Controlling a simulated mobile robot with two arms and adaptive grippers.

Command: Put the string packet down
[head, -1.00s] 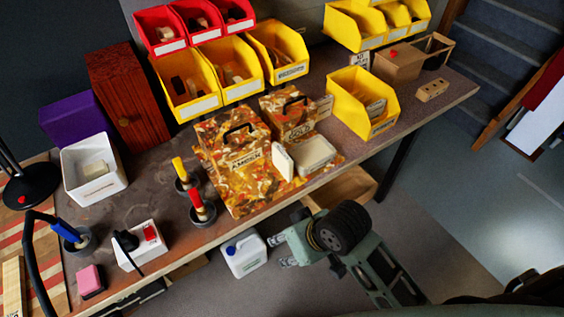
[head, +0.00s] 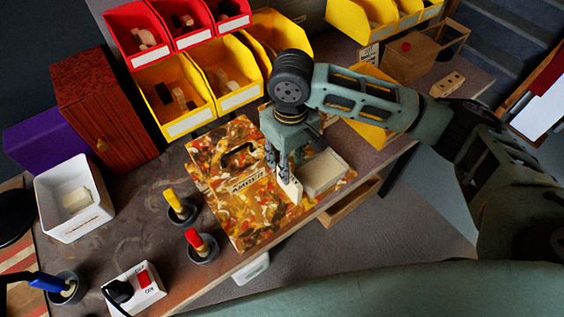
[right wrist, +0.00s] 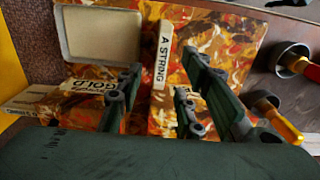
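The string packet (head: 290,190) is a slim white piece that reads "A STRING" in the right wrist view (right wrist: 162,65). It stands on the mottled orange-brown surface, next to a cream shallow tray (head: 323,172), also in the right wrist view (right wrist: 100,35). My right gripper (head: 277,163) reaches down over it from above. In the right wrist view its fingers (right wrist: 163,85) are apart, one on each side of the packet, with gaps visible. The mottled holder labelled AMBER (head: 245,183) is left of the gripper. The GOLD label (right wrist: 80,88) shows in the right wrist view. My left gripper is out of view.
Two small pots with yellow (head: 173,200) and red (head: 195,240) handles stand left of the mottled surface. A white bin (head: 72,225) is farther left. Yellow bins (head: 172,128) and red bins (head: 140,60) line the back. The bench's front edge is close.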

